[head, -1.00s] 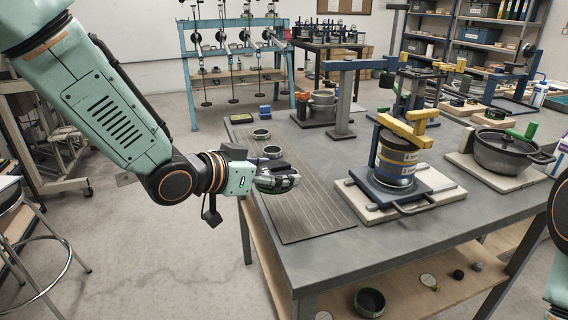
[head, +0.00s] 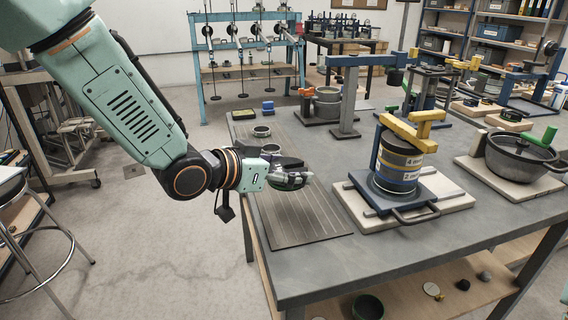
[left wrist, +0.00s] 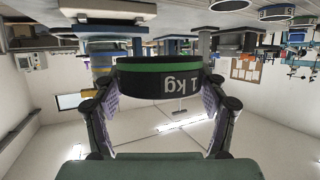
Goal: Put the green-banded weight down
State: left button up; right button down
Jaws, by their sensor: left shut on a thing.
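The green-banded weight (left wrist: 160,78) is a dark ring marked "1 kg", seen upside down between my fingers in the left wrist view. In the head view it shows as a dark green edge (head: 290,184) under the fingers, mostly hidden. My left gripper (head: 300,178) is shut on it, over or just above the ribbed mat (head: 295,220) on the grey bench. I cannot tell whether the weight touches the mat. It also shows in the left wrist view, with both fingers (left wrist: 159,105) at the weight's sides. My right gripper is out of view.
Two small ring weights (head: 261,131) stand farther back on the mat. A blue press with a yellow lever (head: 413,130) and stacked banded weights stands to the right on a pale board (head: 350,200). A pot (head: 520,155) is beyond it. The mat's front part is clear.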

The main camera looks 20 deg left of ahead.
pick_arm(q)
jog(key=b, duration=0.1)
send_over(286, 214)
notch_tip(286, 214, down, 4)
jog(key=shift+f, duration=0.35)
jog(key=shift+f+b, duration=0.8)
jog(key=shift+f, duration=1.05)
jog(key=shift+f, duration=0.1)
jog(key=o, duration=1.8)
jog(key=shift+s+f, duration=0.1)
